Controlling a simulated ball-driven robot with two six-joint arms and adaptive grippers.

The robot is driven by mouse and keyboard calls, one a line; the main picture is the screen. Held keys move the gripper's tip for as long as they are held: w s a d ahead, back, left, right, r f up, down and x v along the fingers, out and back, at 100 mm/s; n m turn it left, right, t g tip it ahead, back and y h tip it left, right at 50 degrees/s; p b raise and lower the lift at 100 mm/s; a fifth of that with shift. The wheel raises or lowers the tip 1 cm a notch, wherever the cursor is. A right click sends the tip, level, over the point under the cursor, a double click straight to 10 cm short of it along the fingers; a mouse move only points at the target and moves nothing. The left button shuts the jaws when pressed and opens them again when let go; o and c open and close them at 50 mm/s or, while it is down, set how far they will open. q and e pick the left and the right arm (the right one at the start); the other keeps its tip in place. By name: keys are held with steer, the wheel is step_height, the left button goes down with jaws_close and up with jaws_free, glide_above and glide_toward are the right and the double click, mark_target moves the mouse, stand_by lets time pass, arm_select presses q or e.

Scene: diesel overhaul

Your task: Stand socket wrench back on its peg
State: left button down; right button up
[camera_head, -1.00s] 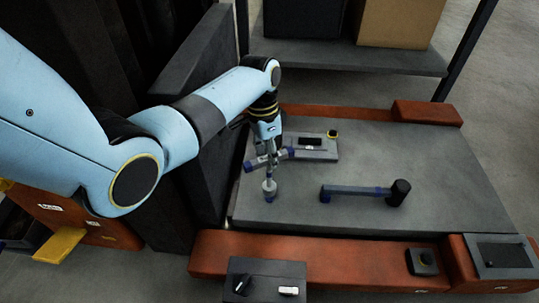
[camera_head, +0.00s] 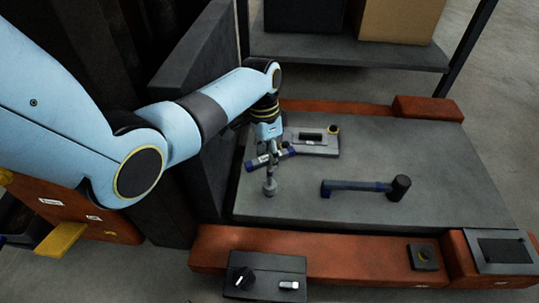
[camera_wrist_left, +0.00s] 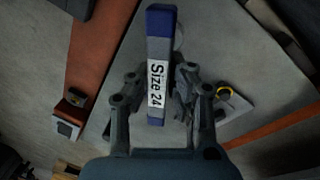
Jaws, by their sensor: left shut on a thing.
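My left gripper (camera_head: 270,150) is shut on the socket wrench (camera_head: 256,162), a grey bar with blue ends held across the fingers above the grey bench. In the left wrist view the wrench (camera_wrist_left: 157,25) shows a white "Size 24" label and runs between the fingers (camera_wrist_left: 158,95). Below the bar in the head view is a grey cylindrical piece (camera_head: 269,187), upright, close to the bench top. I cannot tell whether it is the wrench's socket or a peg, or whether it touches the bench. My right gripper is not in view.
A grey holder plate (camera_head: 322,149) with a dark slot and a yellow-ringed piece (camera_head: 333,129) lies behind the gripper. A dark box (camera_head: 265,270) stands in front.

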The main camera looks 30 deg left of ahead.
arm_select(q)
steer(key=shift+f, duration=0.1)
stand_by(0.3)
steer(key=shift+f+b, duration=0.6)
steer(key=shift+f, duration=0.4)
steer(key=c, duration=1.2)
jaws_free()
steer(key=shift+o, duration=0.5)
steer(key=o, duration=0.5)
